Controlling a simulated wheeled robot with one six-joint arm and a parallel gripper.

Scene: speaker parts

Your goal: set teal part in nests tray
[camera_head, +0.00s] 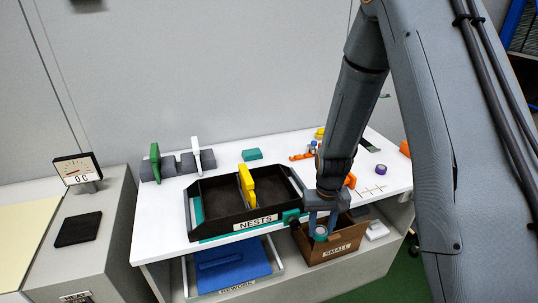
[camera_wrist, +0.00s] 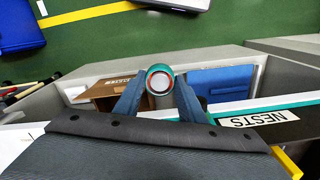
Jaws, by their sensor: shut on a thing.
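The teal part (camera_head: 320,234) is a short round piece with a pale centre, and its open end shows as a teal ring in the wrist view (camera_wrist: 151,71). My gripper (camera_head: 321,226) is shut on it, with a blue-grey finger on each side. It is held in front of the white table's edge, over the brown SMALL box and right of the nests tray. The nests tray (camera_head: 222,231) is black with teal along its side and a NESTS label, which also shows in the wrist view (camera_wrist: 237,121). A yellow part (camera_head: 246,183) stands upright at the tray's middle divider.
The brown SMALL box (camera_head: 342,248) and the blue REWORK tray (camera_head: 215,279) sit below the table's front edge. A dark green round piece (camera_head: 291,216) is at the tray's front right corner. Green and white upright parts stand at the back left.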

